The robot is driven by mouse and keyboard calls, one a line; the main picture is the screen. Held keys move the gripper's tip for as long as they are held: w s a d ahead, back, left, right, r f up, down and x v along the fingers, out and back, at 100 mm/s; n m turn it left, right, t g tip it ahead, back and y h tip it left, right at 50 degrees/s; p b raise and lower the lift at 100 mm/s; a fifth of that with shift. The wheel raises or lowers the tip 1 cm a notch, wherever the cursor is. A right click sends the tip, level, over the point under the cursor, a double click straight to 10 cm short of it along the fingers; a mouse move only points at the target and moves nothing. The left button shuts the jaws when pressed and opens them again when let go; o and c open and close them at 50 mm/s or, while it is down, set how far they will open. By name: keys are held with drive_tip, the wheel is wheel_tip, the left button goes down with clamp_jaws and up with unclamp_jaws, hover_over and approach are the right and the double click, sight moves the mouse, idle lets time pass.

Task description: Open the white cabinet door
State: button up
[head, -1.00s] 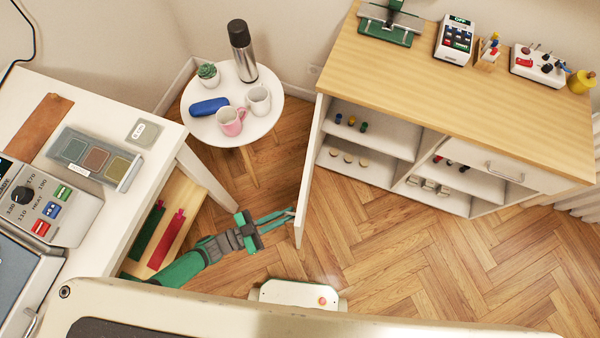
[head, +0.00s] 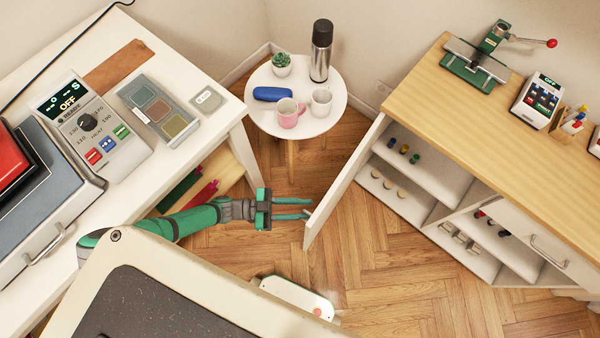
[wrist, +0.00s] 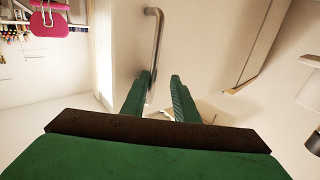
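The white cabinet door (head: 340,188) stands swung out from the left end of the wood-topped cabinet (head: 450,95), roughly square to its front, with shelves showing behind. My gripper (head: 308,208) is beside the door's outer face, near its free edge, fingers pointing at it. In the wrist view the metal bar handle (wrist: 156,28) runs down the door toward my green fingers (wrist: 162,82). The fingers are apart, and the handle's lower end is at the left finger, partly hidden. I cannot tell whether they touch.
A round white table (head: 335,112) with mugs, a flask and a plant stands behind the gripper. A white worktable (head: 215,125) with a heat press is at left. The wood floor (head: 375,260) is clear in front of the cabinet.

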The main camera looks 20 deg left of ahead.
drive_tip(key=shift+s+r, duration=0.1)
drive_tip(key=v, duration=1.1)
idle(0.6)
